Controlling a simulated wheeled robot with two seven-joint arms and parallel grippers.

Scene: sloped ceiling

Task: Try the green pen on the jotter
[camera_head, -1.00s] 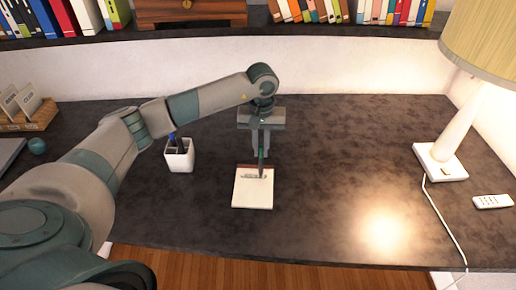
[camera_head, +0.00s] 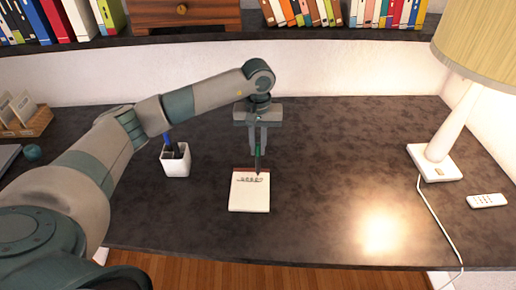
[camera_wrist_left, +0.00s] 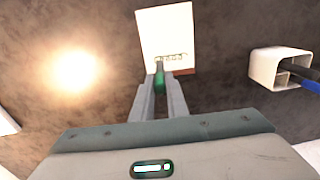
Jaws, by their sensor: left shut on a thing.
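My left gripper (camera_head: 257,147) is shut on the green pen (camera_head: 257,158) and holds it upright, tip down, over the far part of the jotter. The pen also shows between the fingers in the left wrist view (camera_wrist_left: 159,76). The jotter (camera_head: 249,197) is a white pad with a red-brown far edge, lying flat on the desk; it also shows in the wrist view (camera_wrist_left: 163,30). A row of dark looping marks runs across its far part, close to the pen tip. I cannot tell whether the tip touches the paper. My right gripper is not in view.
A white pen cup (camera_head: 175,164) with blue and dark pens stands left of the jotter. A lamp (camera_head: 436,160), its cord and a remote (camera_head: 487,201) are at the right. The desk between jotter and lamp is clear.

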